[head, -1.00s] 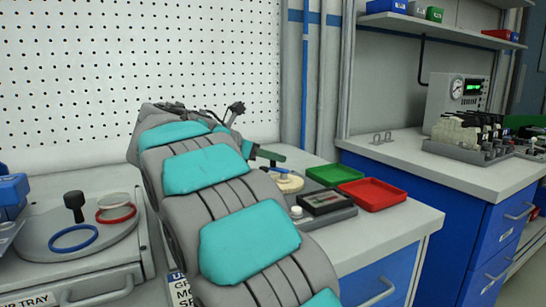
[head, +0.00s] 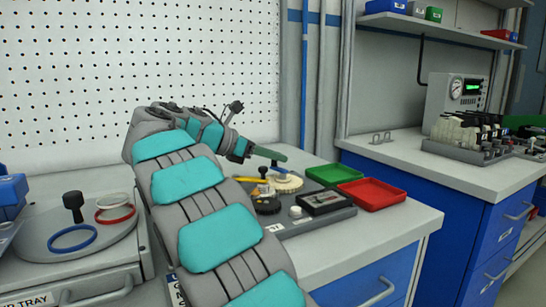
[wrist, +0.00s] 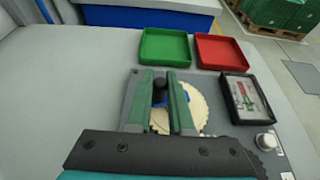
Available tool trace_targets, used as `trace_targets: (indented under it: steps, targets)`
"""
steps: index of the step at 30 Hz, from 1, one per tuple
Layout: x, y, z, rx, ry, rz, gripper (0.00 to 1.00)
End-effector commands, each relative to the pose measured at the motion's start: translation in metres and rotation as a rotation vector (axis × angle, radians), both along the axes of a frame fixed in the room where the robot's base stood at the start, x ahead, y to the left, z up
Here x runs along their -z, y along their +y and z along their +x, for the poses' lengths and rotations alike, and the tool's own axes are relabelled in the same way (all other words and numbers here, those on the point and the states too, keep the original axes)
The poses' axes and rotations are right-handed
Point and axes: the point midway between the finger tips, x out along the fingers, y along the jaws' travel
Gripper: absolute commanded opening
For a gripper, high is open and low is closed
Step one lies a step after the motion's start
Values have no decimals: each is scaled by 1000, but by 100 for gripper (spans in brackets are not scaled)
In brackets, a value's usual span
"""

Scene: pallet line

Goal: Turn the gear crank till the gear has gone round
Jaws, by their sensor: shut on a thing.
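The cream toothed gear (wrist: 196,108) lies on a grey base plate (wrist: 133,98) in the wrist view. It also shows in the head view (head: 288,185), partly behind the crank. The crank's dark knob (wrist: 160,86) stands between the green fingertips of my gripper (wrist: 160,80), which is shut on it. A small blue part (wrist: 158,118) shows between the fingers below the knob. My fingers hide the left part of the gear. In the head view my gripper (head: 268,157) is over the gear, with one green finger clearly visible.
A green tray (wrist: 166,47) and a red tray (wrist: 221,53) lie beyond the plate. A dark-framed panel (wrist: 247,97) and a silver knob (wrist: 265,141) are to the right. A dark gear (head: 267,205) lies nearer in the head view. The bench left of the plate is clear.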

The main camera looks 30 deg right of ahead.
Motion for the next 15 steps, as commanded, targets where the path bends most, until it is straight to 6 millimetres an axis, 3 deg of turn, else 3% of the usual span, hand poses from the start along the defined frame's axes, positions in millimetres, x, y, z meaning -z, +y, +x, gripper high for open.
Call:
trace_targets:
  steps: [15]
  targets:
    - [-2, -1, 0, 71, -4, -1, 0]
